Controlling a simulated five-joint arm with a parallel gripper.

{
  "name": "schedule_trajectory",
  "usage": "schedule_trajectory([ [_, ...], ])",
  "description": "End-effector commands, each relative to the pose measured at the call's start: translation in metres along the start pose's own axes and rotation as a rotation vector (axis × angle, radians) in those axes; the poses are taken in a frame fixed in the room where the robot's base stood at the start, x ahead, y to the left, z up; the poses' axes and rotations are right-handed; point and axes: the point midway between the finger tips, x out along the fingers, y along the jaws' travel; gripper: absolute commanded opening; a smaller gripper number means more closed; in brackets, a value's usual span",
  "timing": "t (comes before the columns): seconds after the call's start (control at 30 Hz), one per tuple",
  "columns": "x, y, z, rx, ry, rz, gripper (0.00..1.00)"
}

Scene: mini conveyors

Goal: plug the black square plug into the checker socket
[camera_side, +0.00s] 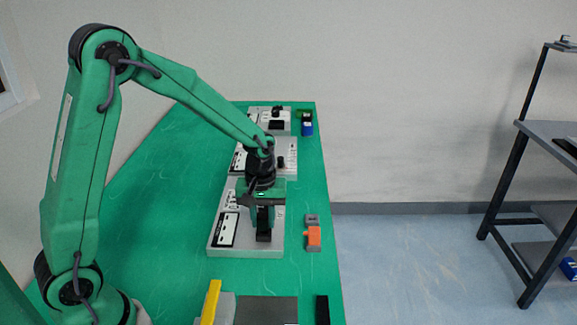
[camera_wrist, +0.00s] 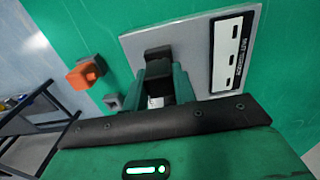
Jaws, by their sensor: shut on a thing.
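My gripper (camera_side: 263,222) is low over the nearest grey board (camera_side: 230,250), its fingers pointing down. It is shut on a black square block, which I take to be the black plug (camera_side: 263,236). In the wrist view, the black plug (camera_wrist: 158,55) shows at the tips of my green fingers (camera_wrist: 163,75), over the grey board (camera_wrist: 190,38) near its white label panel. I cannot tell whether the plug touches the board or sits in a socket. No socket can be clearly made out as the checker; the fingers and plug cover part of this board.
An orange block (camera_side: 313,238) with a grey block (camera_side: 312,219) lies right of the board. More grey boards (camera_side: 288,150) stand behind, with a blue block (camera_side: 307,128) at the far right. A yellow piece (camera_side: 211,303) and a black block (camera_side: 322,309) are in front. The left mat is clear.

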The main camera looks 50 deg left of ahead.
Motion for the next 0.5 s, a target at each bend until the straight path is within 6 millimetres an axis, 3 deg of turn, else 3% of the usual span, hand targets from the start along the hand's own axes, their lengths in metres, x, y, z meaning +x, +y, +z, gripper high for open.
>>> schedule_trajectory([
  [0.5,0.0093,-0.0003,0.0003,0.000,-0.001,-0.001,0.04],
])
